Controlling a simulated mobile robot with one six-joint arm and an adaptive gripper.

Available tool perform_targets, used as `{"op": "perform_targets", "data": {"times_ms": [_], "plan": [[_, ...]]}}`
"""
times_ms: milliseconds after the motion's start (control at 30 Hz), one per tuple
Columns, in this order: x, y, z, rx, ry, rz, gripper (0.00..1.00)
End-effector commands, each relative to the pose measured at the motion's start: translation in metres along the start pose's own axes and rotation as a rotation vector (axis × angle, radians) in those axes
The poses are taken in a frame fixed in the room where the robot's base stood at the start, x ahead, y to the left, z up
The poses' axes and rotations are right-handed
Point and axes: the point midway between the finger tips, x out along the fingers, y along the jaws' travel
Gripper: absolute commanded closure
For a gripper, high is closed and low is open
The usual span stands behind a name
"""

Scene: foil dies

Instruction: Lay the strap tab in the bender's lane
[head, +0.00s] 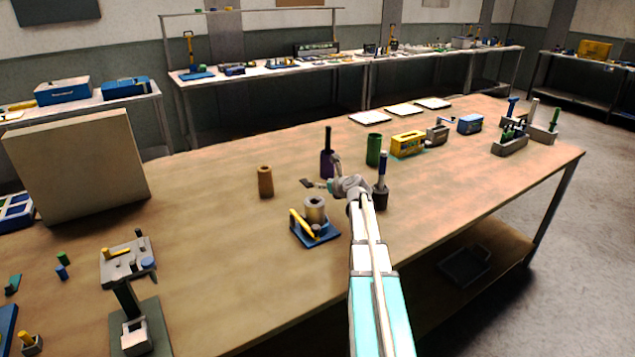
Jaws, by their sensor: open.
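My gripper (318,185) is small in the head view, above the middle of the table, pointing left. Its jaws are open. A small dark flat piece (306,183) shows just left of the fingertips; I cannot tell whether it is the strap tab or part of the gripper, or whether it touches them. A blue-based device (318,237) with a grey cylinder and a yellow handle stands in front of the gripper. A grey fixture (125,268) with a yellow pin stands at the front left. I cannot tell which is the bender, and no lane is clear.
A brown cylinder (265,182) stands left of the gripper. A large beige panel (78,168) stands at the left. The table's (230,290) front middle is clear.

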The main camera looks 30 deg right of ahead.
Motion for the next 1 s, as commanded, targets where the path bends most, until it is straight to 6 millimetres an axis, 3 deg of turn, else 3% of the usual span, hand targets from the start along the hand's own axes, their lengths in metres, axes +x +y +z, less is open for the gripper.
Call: {"op": "perform_targets", "data": {"times_ms": [633, 700, 1000], "plan": [[-0.0045, 0.0001, -0.0001, 0.000, 0.000, 0.000, 0.46], [-0.0045, 0.0001, 0.0000, 0.000, 0.000, 0.000, 0.40], [-0.0071, 0.0018, 0.0056, -0.007, 0.002, 0.002, 0.40]]}}
